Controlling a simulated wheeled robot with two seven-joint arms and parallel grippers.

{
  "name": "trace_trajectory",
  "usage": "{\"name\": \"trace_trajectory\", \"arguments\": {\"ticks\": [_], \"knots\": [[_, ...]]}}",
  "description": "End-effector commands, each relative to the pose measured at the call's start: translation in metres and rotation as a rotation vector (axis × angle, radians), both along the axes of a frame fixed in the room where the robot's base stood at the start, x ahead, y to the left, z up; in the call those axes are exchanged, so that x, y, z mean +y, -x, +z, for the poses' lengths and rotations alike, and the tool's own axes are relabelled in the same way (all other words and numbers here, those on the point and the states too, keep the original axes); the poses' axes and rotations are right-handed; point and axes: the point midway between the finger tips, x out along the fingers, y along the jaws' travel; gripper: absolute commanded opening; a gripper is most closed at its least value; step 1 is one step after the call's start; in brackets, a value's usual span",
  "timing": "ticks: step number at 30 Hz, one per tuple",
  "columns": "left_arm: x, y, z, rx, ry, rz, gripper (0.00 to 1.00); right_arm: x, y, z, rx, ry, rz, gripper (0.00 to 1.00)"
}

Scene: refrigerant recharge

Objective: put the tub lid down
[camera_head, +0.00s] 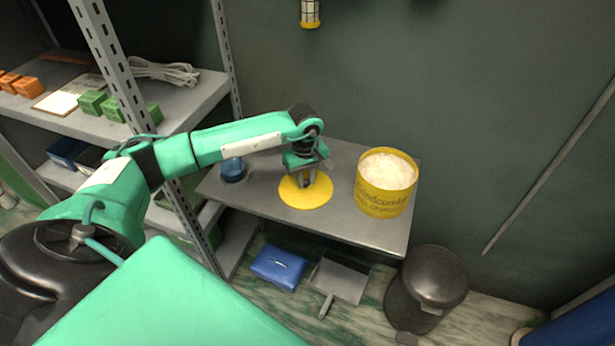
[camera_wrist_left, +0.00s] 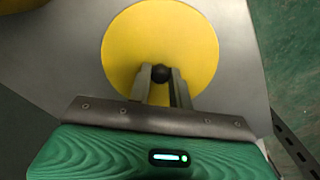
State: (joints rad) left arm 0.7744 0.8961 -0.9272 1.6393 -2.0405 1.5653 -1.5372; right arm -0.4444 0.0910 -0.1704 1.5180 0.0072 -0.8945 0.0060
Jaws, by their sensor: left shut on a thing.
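The tub lid (camera_head: 300,196) is a flat yellow disc over the grey table in the head view. I cannot tell for sure whether the lid touches the tabletop. The yellow tub (camera_head: 384,202) stands open to the right of the lid, filled with pale granular material. My right gripper is not in view.
The grey table (camera_head: 345,228) also holds a blue round container (camera_head: 233,170) left of the lid. A metal shelf (camera_head: 170,108) with green and orange boxes stands at left. A dark bin (camera_head: 428,283), a dustpan (camera_head: 341,279) and a blue box (camera_head: 278,266) are on the floor.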

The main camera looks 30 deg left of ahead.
Motion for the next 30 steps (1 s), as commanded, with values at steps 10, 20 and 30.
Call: {"name": "trace_trajectory", "arguments": {"ticks": [10, 20, 30], "knots": [[0.000, 0.000, -0.002, 0.000, 0.000, 0.000, 0.38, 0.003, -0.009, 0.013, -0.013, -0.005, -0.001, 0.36], [0.000, 0.000, -0.001, 0.000, 0.000, 0.000, 0.42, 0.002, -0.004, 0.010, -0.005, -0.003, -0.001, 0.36], [0.000, -0.001, 0.045, -0.006, 0.000, -0.001, 0.42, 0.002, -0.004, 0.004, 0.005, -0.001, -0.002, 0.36]]}}
